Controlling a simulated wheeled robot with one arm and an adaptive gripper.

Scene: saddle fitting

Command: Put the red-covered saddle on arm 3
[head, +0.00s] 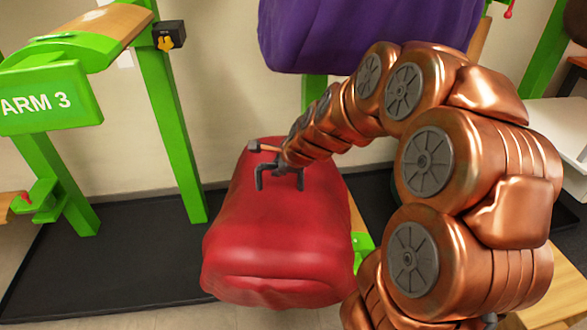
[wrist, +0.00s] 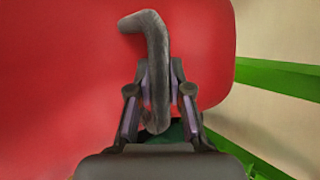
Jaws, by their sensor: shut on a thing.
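The red-covered saddle (head: 275,245) is in the middle of the head view, below and right of arm 3. It also fills much of the wrist view (wrist: 60,70). My gripper (head: 280,178) is over its top, and in the wrist view my gripper (wrist: 158,95) is shut on a dark grey bent handle (wrist: 150,40) at the saddle. How the handle joins the saddle is hidden. Arm 3, marked by a green sign (head: 45,100), is at the left with a bare wooden top (head: 110,25). What is beneath the saddle is mostly hidden.
A purple-covered saddle (head: 370,30) hangs above and behind the red one, close to my arm. A green post (head: 170,120) with a small black box (head: 168,36) stands between arm 3 and the red saddle. A black mat (head: 110,260) covers the floor at left.

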